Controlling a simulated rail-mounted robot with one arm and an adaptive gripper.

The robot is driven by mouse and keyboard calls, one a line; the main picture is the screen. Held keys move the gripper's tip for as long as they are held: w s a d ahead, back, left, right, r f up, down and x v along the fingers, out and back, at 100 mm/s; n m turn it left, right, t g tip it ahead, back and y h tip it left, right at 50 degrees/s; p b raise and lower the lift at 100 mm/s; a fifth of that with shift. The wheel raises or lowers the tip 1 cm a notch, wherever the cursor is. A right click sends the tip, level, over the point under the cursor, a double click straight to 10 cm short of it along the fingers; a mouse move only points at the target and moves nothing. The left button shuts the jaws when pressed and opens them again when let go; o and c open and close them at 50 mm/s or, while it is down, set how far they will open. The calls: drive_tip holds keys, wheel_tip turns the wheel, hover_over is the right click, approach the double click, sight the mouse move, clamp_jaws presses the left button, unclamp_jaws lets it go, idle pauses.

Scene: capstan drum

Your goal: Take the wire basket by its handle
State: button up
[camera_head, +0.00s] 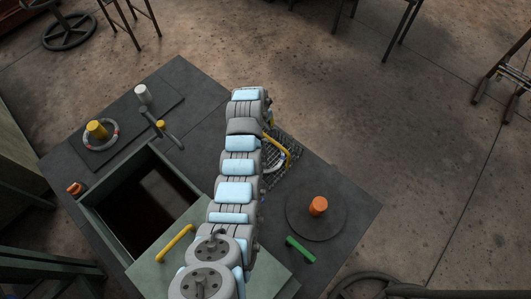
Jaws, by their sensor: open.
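The wire basket (287,172) is a dark mesh basket on the dark deck, just right of my arm. Its yellow handle (287,148) arches over it. My arm crosses the middle of the picture and covers the basket's left side. A small grey part of what looks like my gripper (272,160) shows beside the arm, over the basket and close to the handle. It is open. Most of it is hidden, and I cannot tell whether it touches the handle.
A square opening (92,213) lies left of my arm, with a yellow bar (174,243) on the cover beside it. An orange knob stands on a round plate (332,228) at right. A green bar (300,249) lies nearby. A yellow post (96,129) stands inside a ring.

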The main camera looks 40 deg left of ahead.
sight(265, 135)
drive_tip(key=shift+w+d+f+b, duration=0.15)
drive_tip(key=shift+f+b, duration=0.3)
drive_tip(key=shift+f, duration=1.35)
drive_tip(key=shift+w+f, duration=0.2)
drive_tip(key=shift+f, duration=0.7)
clamp_jaws()
